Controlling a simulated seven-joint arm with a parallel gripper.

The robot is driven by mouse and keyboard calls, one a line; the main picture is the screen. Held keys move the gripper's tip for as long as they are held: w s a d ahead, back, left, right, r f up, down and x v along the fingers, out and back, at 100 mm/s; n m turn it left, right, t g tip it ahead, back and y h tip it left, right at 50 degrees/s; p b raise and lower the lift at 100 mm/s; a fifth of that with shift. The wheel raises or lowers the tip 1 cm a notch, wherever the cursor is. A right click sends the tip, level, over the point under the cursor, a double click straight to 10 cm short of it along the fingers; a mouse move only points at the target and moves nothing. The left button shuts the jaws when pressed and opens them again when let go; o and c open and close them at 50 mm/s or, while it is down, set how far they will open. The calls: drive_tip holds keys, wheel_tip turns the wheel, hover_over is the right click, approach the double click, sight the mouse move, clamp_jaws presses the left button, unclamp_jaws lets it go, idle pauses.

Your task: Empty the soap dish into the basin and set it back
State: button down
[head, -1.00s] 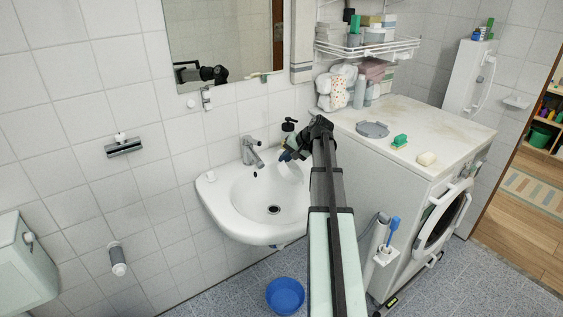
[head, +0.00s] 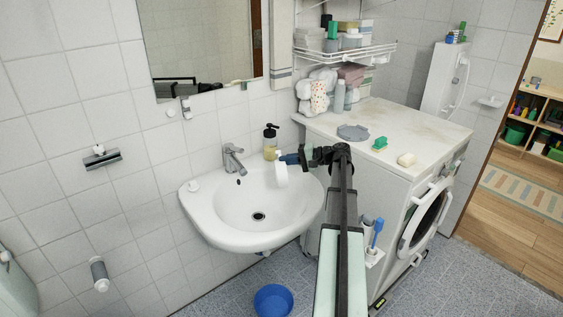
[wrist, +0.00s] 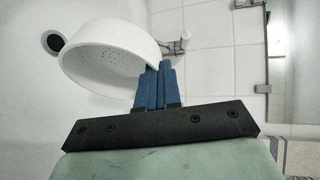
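The soap dish (head: 281,171) is a white round bowl, held on its side over the right part of the white basin (head: 232,222). In the wrist view, the soap dish (wrist: 105,52) shows small holes in its bottom, and I see no soap in the visible part of its inside. My gripper (head: 291,159) is shut on the dish's rim. Its blue fingers (wrist: 155,85) are close together there in the wrist view. The basin's dark drain (head: 259,217) is clear in the head view. A small white piece (head: 193,186) lies on the basin's left rim; I cannot tell what it is.
A soap dispenser (head: 270,142) stands behind the dish, right of the tap (head: 232,158). The washing machine (head: 440,130) at right carries a grey lid-like item (head: 352,132), a green brush (head: 380,144) and a cream bar (head: 406,159). A blue bucket (head: 273,300) is on the floor.

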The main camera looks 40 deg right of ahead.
sight(278, 162)
drive_tip(key=shift+s+d+f+m+t+y, duration=0.2)
drive_tip(key=shift+s+d+m+t+y, duration=0.25)
drive_tip(key=shift+d+t, duration=0.3)
drive_tip(key=shift+s+d+f+m+t+y, duration=0.2)
drive_tip(key=shift+s+d+t+y, duration=0.2)
drive_tip(key=shift+d+t+y, duration=0.35)
drive_tip(key=shift+s+d+f+m+t+y, duration=0.2)
drive_tip(key=shift+s+d+m+t+y, duration=0.15)
drive_tip(key=shift+s+d+t+y, duration=0.35)
drive_tip(key=shift+w+d, duration=0.1)
drive_tip(key=shift+w, duration=0.15)
drive_tip(key=w+a+n+g+h, duration=0.1)
drive_tip(key=a+g+h, duration=0.1)
drive_tip(key=w+a+n+g+h, duration=0.1)
drive_tip(key=a+g+h, duration=0.1)
drive_tip(key=a, duration=0.1)
drive_tip(key=w+a+r+n+g+h, duration=0.1)
drive_tip(key=w+a+g+h, duration=0.1)
drive_tip(key=shift+w+a+r, duration=0.1)
drive_tip(key=shift+a, duration=0.3)
drive_tip(key=w+a+f+n+g+h, duration=0.2)
drive_tip(key=a+g+h, duration=0.4)
drive_tip(key=h, duration=0.4)
drive_tip(key=shift+w+a+f+g, duration=0.2)
drive_tip(key=shift+w+f+g, duration=0.3)
drive_tip(key=shift+w+f, duration=0.4)
